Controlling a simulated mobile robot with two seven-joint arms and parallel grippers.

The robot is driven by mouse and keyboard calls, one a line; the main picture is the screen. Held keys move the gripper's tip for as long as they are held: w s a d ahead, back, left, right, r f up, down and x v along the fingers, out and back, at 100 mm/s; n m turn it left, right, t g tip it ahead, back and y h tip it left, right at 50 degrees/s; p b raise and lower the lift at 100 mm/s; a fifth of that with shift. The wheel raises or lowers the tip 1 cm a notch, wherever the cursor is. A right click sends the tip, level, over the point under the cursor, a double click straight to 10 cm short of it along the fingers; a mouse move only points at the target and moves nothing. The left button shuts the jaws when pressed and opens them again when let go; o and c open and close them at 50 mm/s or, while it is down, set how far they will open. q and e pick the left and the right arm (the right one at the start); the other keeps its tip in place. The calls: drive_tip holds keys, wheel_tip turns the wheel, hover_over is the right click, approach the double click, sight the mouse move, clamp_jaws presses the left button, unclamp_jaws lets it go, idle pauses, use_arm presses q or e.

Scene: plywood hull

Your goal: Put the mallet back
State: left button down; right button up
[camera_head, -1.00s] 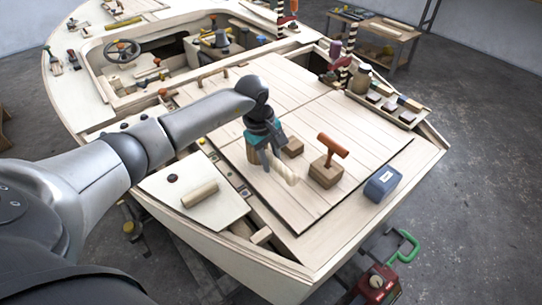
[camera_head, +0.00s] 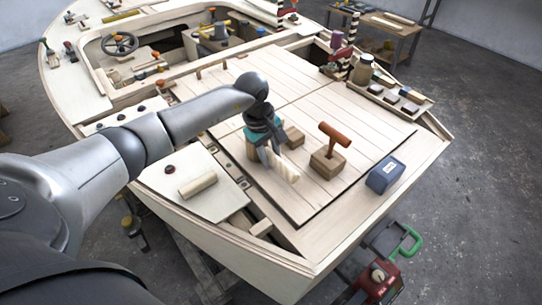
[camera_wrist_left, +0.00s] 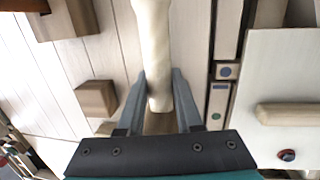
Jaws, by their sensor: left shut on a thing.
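My left gripper (camera_head: 268,158) is low over the planked deck, its fingers pointing down. It is shut on a pale, rounded wooden handle (camera_head: 286,170), which I take to be the mallet's. In the left wrist view the handle (camera_wrist_left: 154,45) runs from between the fingers (camera_wrist_left: 159,90) out of the top edge. A brown wooden piece (camera_wrist_left: 160,123) shows behind the handle's near end; I cannot tell whether it is joined to it. In the head view a brown block (camera_head: 251,150) shows just left of the fingers. My right gripper is not in view.
A small wooden block (camera_head: 293,136) lies close by on the deck. A block with an orange T-handle (camera_head: 333,140) stands to the right, and a blue box (camera_head: 385,174) beyond it. A pale roller (camera_head: 198,185) lies on the left panel.

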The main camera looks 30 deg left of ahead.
use_arm(q)
drive_tip(key=c, duration=0.5)
unclamp_jaws()
drive_tip(key=shift+f, duration=0.1)
wheel_tip(320, 180, up, 15)
drive_tip(key=s+a+p, duration=0.1)
drive_tip(key=a+p, duration=0.1)
drive_tip(key=shift+s, duration=0.4)
drive_tip(key=shift+a, duration=0.1)
